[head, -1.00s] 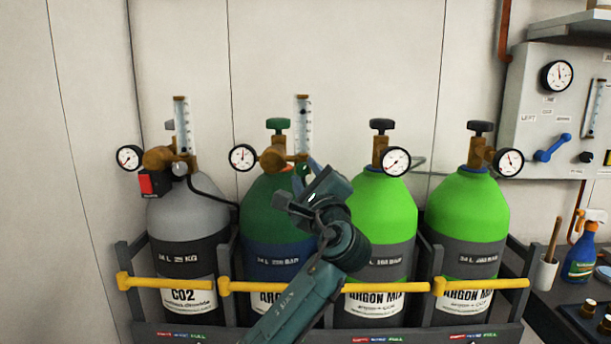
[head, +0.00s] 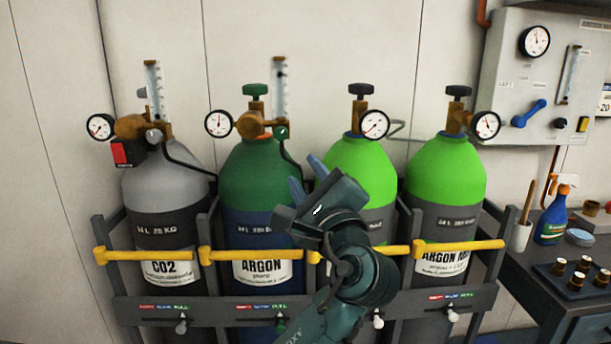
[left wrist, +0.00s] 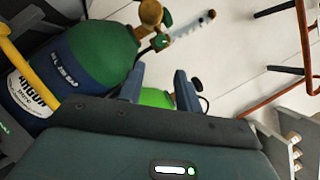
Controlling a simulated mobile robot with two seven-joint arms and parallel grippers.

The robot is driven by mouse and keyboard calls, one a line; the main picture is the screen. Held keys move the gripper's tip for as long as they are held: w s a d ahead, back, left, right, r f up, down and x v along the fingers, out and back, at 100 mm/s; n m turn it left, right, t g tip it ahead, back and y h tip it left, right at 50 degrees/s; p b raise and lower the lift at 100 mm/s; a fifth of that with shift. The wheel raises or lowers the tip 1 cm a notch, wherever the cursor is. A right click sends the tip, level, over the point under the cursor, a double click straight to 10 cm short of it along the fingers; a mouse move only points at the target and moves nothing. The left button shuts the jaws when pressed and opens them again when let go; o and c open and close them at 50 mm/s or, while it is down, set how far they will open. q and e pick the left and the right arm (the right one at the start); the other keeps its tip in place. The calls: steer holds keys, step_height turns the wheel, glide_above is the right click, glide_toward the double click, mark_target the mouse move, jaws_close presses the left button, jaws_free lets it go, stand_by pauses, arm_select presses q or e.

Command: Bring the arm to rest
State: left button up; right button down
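My left gripper (head: 308,178) is in front of the gap between the dark green argon cylinder (head: 258,175) and the bright green argon mix cylinder (head: 358,165) in the head view. Its two blue fingers point up and left and stand apart, with nothing held between them. In the left wrist view the fingers (left wrist: 159,85) are also apart, with the dark green cylinder to their left and bright green behind them. My left forearm hides part of the rack and the argon mix label. My right gripper is in neither view.
A grey CO2 cylinder (head: 165,185) and a second bright green cylinder (head: 447,175) share the rack (head: 215,310), behind yellow bars (head: 150,254). Brass regulators and gauges stick out above. A gas panel (head: 505,100) and a bench with a spray bottle (head: 552,220) are at right.

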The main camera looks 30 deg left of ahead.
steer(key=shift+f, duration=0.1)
arm_select(q)
steer(key=s+d+f+n+h+p, duration=0.1)
steer(key=d+f+h+p, duration=0.15)
steer(key=f+h, duration=0.75)
steer(key=s+d+f+h+p, duration=0.1)
steer(key=d+f+h+p, duration=0.2)
steer(key=f, duration=1.3)
steer(key=s+d+f+n+g+h, duration=0.1)
steer(key=s+d+f+n+h, duration=0.1)
steer(key=s+f+n, duration=0.4)
steer(key=s+d+f+n+g+h+p, duration=0.1)
steer(key=s+d+f+n+g+h, duration=0.1)
steer(key=s, duration=0.9)
step_height(320, 180, down, 4)
steer(key=d+n+h, duration=0.1)
steer(key=n+h, duration=0.1)
steer(key=n, duration=0.1)
steer(key=shift+s+d+f+n, duration=0.15)
steer(key=shift+d+n, duration=0.1)
steer(key=shift+n, duration=0.15)
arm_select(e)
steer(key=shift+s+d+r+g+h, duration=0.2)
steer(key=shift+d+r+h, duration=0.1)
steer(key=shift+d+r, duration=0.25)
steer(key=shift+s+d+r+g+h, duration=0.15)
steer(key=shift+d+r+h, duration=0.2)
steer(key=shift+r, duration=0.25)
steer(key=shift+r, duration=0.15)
